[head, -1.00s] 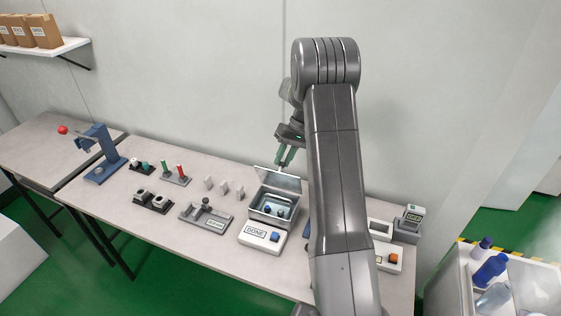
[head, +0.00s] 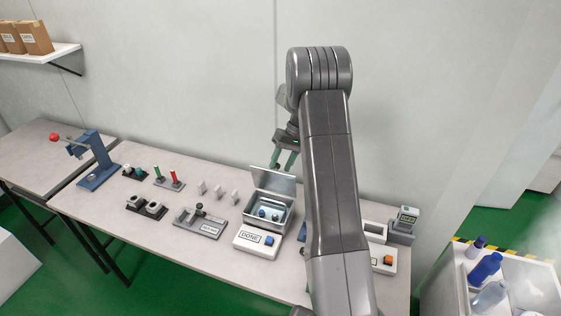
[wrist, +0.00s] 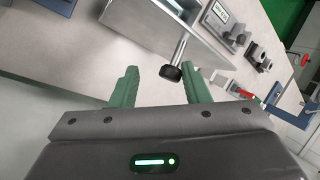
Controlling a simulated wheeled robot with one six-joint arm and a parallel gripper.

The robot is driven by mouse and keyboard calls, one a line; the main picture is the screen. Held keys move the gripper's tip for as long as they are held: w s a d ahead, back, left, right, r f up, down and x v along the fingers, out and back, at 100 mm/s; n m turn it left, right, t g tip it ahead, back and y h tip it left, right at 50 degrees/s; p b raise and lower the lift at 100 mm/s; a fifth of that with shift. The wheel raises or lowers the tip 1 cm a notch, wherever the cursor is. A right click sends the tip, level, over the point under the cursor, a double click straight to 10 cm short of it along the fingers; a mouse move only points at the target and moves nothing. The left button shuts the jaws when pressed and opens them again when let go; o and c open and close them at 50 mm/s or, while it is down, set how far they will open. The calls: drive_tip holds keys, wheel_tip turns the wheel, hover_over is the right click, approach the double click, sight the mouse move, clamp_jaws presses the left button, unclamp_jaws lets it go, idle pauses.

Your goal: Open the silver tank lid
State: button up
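The silver tank (head: 268,218) stands on the bench, left of my arm in the head view. Its silver lid (head: 272,183) is raised and tilted up at the back edge, so the inside shows, with small dark blue and white items in it. My gripper (head: 284,160) is above and behind the lid, its green fingers spread apart and pointing down. In the wrist view my gripper (wrist: 160,88) is open, with a dark round knob (wrist: 171,73) on a short metal stem showing between and beyond the fingertips. I cannot tell whether a finger touches it.
A white DONE box (head: 257,241) with a blue button stands in front of the tank. A grey latch fixture (head: 199,222), upright pale plates (head: 219,193) and a blue lever press (head: 97,160) are to the left. A grey tester (head: 404,224) is right of my arm.

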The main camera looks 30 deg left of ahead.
drive_tip(key=shift+a+r, duration=0.2)
drive_tip(key=shift+r, duration=0.45)
wheel_tip(320, 180, up, 9)
drive_tip(key=b, duration=0.1)
drive_tip(key=shift+s+b, duration=0.15)
drive_tip(key=shift+b, duration=0.15)
